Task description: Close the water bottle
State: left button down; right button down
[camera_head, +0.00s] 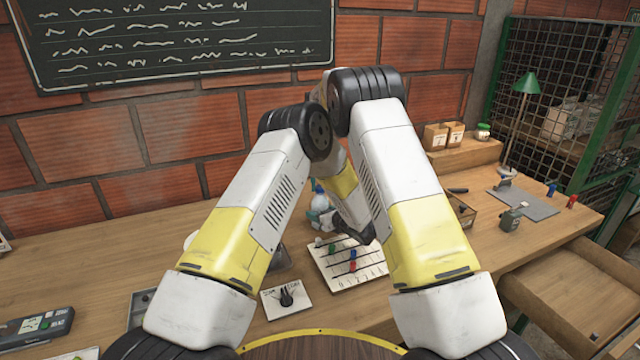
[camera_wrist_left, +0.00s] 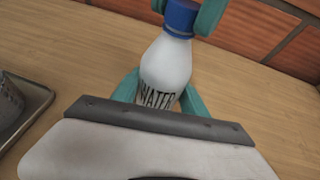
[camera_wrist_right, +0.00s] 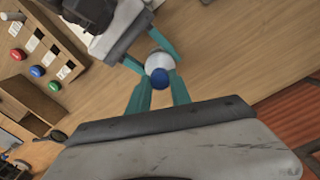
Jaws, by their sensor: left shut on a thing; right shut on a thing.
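The white water bottle (camera_wrist_left: 166,68) stands upright with the word WATER on its side. My left gripper (camera_wrist_left: 160,84) is shut on the bottle's body, one teal finger on each side. The blue cap (camera_wrist_left: 181,17) sits at the top of the bottle's neck, in line with it; I cannot tell how tightly it is seated. My right gripper (camera_wrist_right: 158,82) is shut on the cap from above, its teal fingers on either side. The cap shows as a blue disc (camera_wrist_right: 160,78) over the bottle in the right wrist view. In the head view my arms mostly hide both grippers.
A board with coloured beads (camera_head: 340,278) and a dial card (camera_head: 287,299) lie on the wooden workbench (camera_head: 90,258). A dark device (camera_head: 35,328) lies at the left. The bench's left middle is clear.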

jog(key=shift+m, duration=0.7)
jog(key=c, duration=1.2)
grip_release()
jog(key=shift+o, duration=0.2)
jog(key=shift+r, duration=0.15)
notch_tip(320, 180, up, 4)
jog(key=shift+r, duration=0.15)
jog(key=shift+c, duration=0.5)
jog(key=n, duration=0.2)
jog(key=r+n, duration=0.1)
jog(key=n, duration=0.2)
jog(key=shift+r, duration=0.2)
notch_tip(320, 180, up, 2)
jog(key=n, duration=0.5)
jog(key=shift+n, duration=0.3)
